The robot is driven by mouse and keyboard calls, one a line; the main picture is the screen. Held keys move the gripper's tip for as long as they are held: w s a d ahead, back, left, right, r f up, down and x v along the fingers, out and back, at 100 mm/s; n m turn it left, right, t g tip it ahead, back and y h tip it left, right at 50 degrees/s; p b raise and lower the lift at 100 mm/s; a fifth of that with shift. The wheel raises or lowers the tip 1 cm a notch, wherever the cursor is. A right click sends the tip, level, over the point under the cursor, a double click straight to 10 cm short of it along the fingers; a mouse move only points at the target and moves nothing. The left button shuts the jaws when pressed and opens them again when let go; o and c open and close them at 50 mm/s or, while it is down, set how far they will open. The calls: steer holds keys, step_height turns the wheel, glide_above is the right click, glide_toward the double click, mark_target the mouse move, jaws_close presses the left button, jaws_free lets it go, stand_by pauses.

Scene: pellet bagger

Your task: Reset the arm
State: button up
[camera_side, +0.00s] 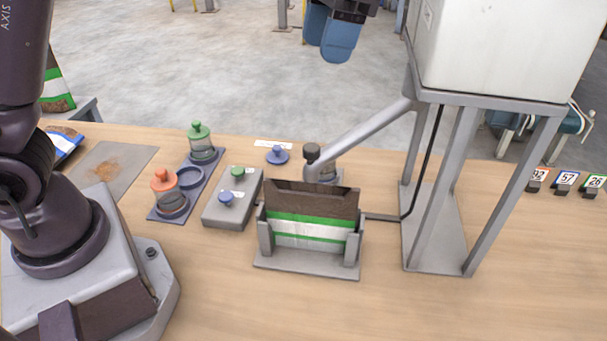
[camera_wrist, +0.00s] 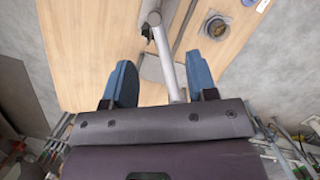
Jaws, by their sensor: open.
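My gripper (camera_side: 333,45) is at the top of the side view, raised well above the table. Its two blue fingers also show in the wrist view (camera_wrist: 160,82), spread apart with nothing held between them. The wooden table (camera_side: 370,310) lies below. A brown bag (camera_side: 310,228) with green and white bands stands upright in a grey holder (camera_side: 306,263) on the table, apart from my gripper.
A white hopper (camera_side: 505,45) on a grey frame stands at the right, its slanted pipe (camera_side: 365,130) reaching left. Jars with green (camera_side: 201,150) and orange (camera_side: 165,180) lids sit in a tray beside a button box (camera_side: 232,205). The front right table is clear.

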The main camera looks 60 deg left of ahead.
steer(key=s+a+f+n+t, duration=0.1)
steer(key=s+a+t, duration=0.3)
steer(key=s, duration=0.5)
steer(key=s+a+f+n+t, duration=0.1)
steer(key=s+a+t, duration=0.3)
steer(key=s, duration=0.5)
steer(key=shift+a+f+n+h, duration=0.35)
steer(key=shift+a+n, duration=0.25)
steer(key=shift+a, duration=0.3)
